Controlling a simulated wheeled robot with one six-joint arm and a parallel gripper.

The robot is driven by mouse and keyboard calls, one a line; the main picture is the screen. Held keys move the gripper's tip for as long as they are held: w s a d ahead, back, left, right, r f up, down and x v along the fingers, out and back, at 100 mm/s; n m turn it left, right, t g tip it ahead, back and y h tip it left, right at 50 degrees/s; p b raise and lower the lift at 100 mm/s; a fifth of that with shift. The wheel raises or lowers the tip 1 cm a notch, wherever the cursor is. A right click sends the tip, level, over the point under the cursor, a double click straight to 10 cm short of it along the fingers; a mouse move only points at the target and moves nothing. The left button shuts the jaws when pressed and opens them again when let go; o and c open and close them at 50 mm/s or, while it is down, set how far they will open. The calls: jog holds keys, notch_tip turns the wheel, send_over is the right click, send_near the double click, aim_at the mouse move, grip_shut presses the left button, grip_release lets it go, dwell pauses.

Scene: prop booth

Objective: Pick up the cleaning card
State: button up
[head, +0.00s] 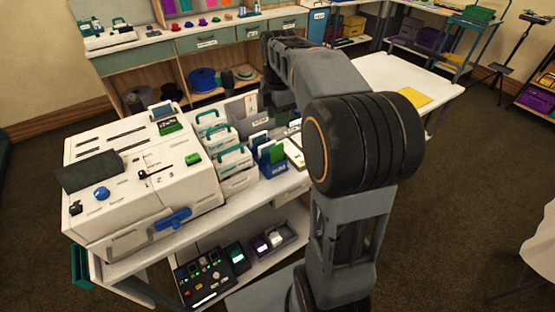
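I cannot single out the cleaning card for sure in the head view. A small blue holder (272,160) with green and white cards stands on the white counter. White card racks (232,160) with teal handles stand just left of it. A grey upright sleeve (242,110) with a pale label stands behind them. My arm reaches over the counter's right part and bends down at the back, near the grey sleeve. My gripper's fingertips cannot be made out, and I see nothing held. My arm hides part of the counter.
A big white printer-like machine (140,170) with blue and green knobs fills the counter's left. A lower shelf holds a dark control panel (210,277) and a tray of small items (272,240). A white table (385,75) with a yellow sheet (408,99) stands behind my arm.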

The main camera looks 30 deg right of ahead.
jog(key=n, duration=0.1)
send_over(278, 150)
jog(key=f, duration=0.7)
jog(key=shift+w+d+f, duration=0.2)
jog(key=shift+d, duration=0.05)
jog(key=shift+a+f, duration=0.2)
jog(key=shift+f, duration=3)
jog(key=shift+c, duration=0.2)
grip_shut()
